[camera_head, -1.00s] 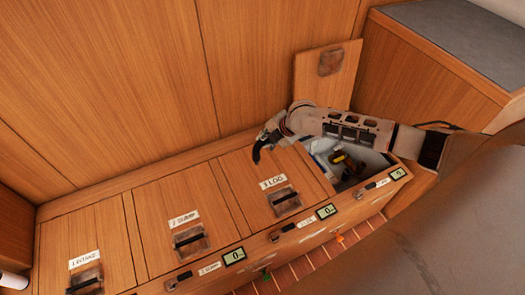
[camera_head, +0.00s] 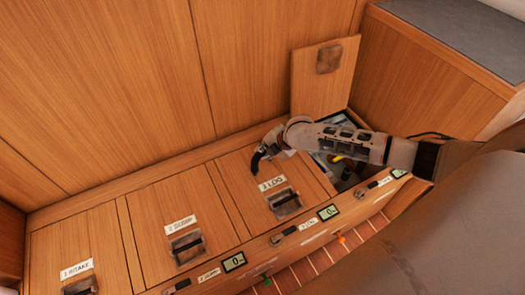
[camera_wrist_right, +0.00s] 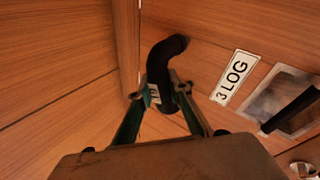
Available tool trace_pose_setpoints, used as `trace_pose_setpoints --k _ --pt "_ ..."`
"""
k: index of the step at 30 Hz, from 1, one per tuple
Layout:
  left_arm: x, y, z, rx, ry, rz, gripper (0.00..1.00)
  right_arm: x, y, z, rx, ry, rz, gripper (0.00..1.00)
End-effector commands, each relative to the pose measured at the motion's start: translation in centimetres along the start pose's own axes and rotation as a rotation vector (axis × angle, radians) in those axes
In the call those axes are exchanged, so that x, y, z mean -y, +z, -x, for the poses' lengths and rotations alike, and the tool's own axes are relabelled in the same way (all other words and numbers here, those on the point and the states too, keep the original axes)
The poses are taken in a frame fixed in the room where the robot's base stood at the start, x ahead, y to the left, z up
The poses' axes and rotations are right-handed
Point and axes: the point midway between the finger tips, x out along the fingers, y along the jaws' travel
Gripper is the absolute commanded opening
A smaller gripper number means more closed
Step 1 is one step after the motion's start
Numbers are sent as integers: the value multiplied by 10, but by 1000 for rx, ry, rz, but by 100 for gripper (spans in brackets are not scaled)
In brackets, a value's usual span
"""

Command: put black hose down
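A short, bent black hose (camera_wrist_right: 165,62) is between the fingertips of my right gripper (camera_wrist_right: 166,94) in the right wrist view. The fingers press on it from both sides, and its curved end sticks out beyond them. In the head view the black hose (camera_head: 257,160) hangs at the tip of my right gripper (camera_head: 268,150), over the back part of the closed lid labelled 3 LOG (camera_head: 262,205). Whether the hose touches the lid is unclear. My left gripper is out of view.
To the right is an open compartment (camera_head: 345,178), partly hidden under my right arm, with something yellow inside. Its removed lid (camera_head: 325,75) leans on the wood wall behind. Closed lids 2 SUMP (camera_head: 165,205) and 1 INTAKE (camera_head: 65,250) lie left, bare except for latches and labels.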

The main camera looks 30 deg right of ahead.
Motion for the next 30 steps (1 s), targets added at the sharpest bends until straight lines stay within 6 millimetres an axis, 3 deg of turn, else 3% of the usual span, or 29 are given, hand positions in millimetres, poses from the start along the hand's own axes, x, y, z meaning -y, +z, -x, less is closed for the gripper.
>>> trace_pose_setpoints --k 1,2,14,21,30 --pt "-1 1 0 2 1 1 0 1 0 -1 -1 -1 0 28" --pt "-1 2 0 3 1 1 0 0 0 0 0 -1 0 34" --pt "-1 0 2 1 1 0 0 -2 0 3 0 1 1 34" --pt "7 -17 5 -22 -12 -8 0 -9 2 43 3 9 4 34" --pt "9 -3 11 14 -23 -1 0 -7 1 101 2 6 3 34"
